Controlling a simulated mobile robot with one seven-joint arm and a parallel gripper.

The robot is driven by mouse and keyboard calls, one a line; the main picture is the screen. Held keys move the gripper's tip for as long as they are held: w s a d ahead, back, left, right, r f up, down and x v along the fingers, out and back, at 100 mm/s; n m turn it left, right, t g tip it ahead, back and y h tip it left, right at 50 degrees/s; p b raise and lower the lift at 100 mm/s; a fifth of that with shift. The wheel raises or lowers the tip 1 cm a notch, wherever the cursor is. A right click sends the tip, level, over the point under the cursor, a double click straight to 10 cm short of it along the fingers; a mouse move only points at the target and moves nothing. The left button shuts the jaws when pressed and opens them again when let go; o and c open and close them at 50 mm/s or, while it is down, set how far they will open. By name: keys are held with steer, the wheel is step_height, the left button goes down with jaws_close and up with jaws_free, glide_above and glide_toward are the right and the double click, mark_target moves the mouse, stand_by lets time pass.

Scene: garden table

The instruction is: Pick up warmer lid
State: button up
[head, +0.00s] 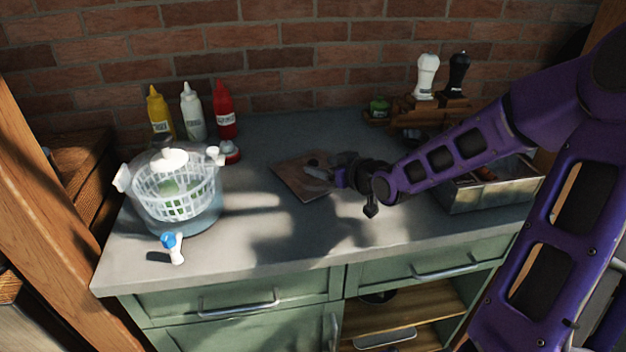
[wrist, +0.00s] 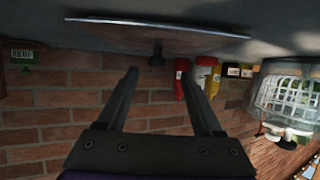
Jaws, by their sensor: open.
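What I take for the warmer lid is a small dark knob (head: 313,162) over a flat brown square piece (head: 290,180) at the middle of the counter; my gripper partly hides it. In the wrist view, which is upside down, the dark knob (wrist: 156,56) stands on a thin, wide flat piece (wrist: 155,27). My gripper (head: 330,170) is low over the right part of the brown piece, reaching in from the right. In the wrist view my gripper (wrist: 159,74) is open and empty, its fingertips pointing toward the knob, which appears between them.
A clear salad spinner (head: 180,185) stands at the left, with a blue-and-white item (head: 174,248) in front. Yellow (head: 159,112), white (head: 193,112) and red (head: 225,110) bottles stand near the wall. A metal tray (head: 490,190) is at the right. The counter's front middle is clear.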

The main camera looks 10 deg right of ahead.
mark_target(314, 162)
steer(key=shift+d+b+x, duration=0.1)
steer(key=shift+b+x, duration=0.35)
steer(key=shift+x, duration=1.05)
steer(key=shift+d+b+x, duration=0.15)
steer(key=shift+b+x, duration=0.3)
steer(key=shift+x, duration=1.05)
jaws_close()
steer(key=shift+w, duration=0.1)
